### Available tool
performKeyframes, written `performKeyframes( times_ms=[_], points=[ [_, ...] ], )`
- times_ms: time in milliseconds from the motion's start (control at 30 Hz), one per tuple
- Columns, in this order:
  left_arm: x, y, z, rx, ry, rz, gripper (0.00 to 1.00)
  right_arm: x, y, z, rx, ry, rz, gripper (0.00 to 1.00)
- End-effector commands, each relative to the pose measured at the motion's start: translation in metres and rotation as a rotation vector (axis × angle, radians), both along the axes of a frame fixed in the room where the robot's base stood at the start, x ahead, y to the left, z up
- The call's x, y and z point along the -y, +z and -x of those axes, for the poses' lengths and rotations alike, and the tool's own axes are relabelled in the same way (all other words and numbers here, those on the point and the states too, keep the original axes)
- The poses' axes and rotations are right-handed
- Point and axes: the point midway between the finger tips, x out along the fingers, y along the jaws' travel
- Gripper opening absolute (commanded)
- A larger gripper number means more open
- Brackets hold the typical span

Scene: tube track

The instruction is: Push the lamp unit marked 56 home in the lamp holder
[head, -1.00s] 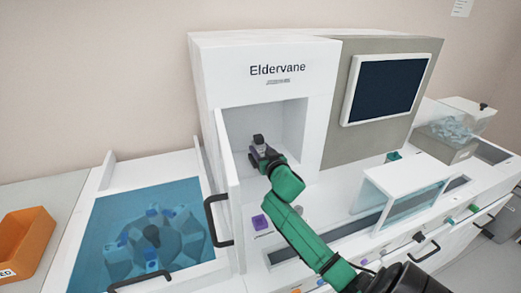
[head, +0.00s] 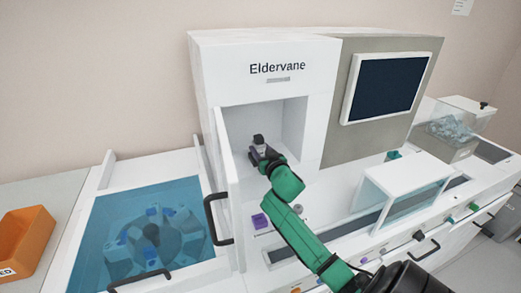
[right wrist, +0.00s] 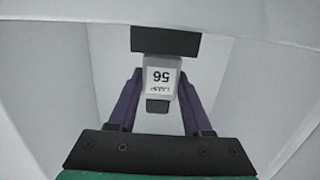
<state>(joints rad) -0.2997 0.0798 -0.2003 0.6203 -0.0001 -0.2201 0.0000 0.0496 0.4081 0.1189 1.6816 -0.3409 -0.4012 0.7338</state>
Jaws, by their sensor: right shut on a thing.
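The lamp unit marked 56 (right wrist: 162,76) is a small pale block. Its label reads upside down in the right wrist view. My right gripper (right wrist: 160,98) is shut on it, with a purple finger on each side. A black block, which looks like the lamp holder (right wrist: 165,41), is right at the unit's far end; how deep the unit sits in it cannot be told. In the head view my right gripper (head: 262,155) reaches into the open white recess, with the lamp unit (head: 259,147) at its tip. My left gripper is not in view.
White recess walls (head: 293,125) stand close around my right gripper, with an open door (head: 229,195) on the left. A blue-lidded well with a rotor (head: 155,235) lies left. A clear-fronted white box (head: 405,190) stands right of my arm. An orange bin (head: 25,240) is far left.

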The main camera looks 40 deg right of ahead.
Motion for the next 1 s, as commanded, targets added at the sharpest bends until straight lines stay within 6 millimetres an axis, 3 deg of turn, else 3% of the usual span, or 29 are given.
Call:
performKeyframes(
  times_ms=[1000],
  points=[
    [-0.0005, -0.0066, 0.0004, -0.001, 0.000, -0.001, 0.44, -0.0003, -0.0104, -0.0002, 0.001, 0.000, 0.000, 0.00]
  ],
)
